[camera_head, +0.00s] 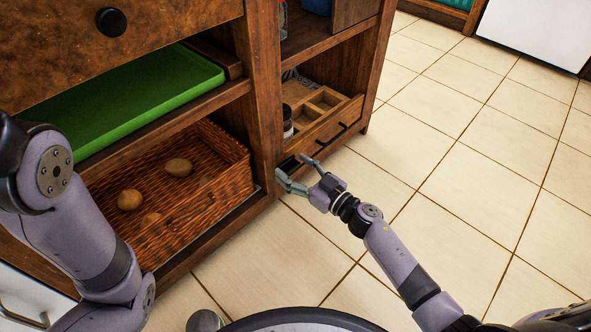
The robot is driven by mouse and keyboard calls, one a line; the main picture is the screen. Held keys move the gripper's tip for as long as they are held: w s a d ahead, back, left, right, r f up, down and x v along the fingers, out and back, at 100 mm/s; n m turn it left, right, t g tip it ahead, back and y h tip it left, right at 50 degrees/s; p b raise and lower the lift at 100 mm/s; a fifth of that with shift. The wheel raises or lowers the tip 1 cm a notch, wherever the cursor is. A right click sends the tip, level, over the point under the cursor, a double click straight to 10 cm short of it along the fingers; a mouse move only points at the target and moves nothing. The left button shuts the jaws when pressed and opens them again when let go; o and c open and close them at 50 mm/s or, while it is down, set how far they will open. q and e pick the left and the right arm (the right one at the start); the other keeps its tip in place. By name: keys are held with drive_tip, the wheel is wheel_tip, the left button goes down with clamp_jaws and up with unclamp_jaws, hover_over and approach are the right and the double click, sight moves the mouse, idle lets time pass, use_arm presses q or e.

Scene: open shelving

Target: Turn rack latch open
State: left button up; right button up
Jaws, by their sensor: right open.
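A low wooden rack (322,103) with open compartments sits on the lower right shelf of the wooden cabinet. Its front carries small dark fittings; one dark bar (343,125) shows near its right end. I cannot tell for sure which fitting is the latch. My right gripper (293,167) is open, its fingers spread, just in front of the lower left end of the rack front. A small dark piece (288,163) shows behind the fingers. Contact cannot be made out. My left arm comes in at the left edge, but its gripper is out of the frame.
A wicker basket (215,197) with several round brown items fills the lower left shelf. A green tray (140,95) lies above it. A dark jar (288,125) stands beside the rack. The tiled floor to the right is clear.

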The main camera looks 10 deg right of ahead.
drive_tip(key=shift+c, duration=0.3)
drive_tip(key=c, duration=1.1)
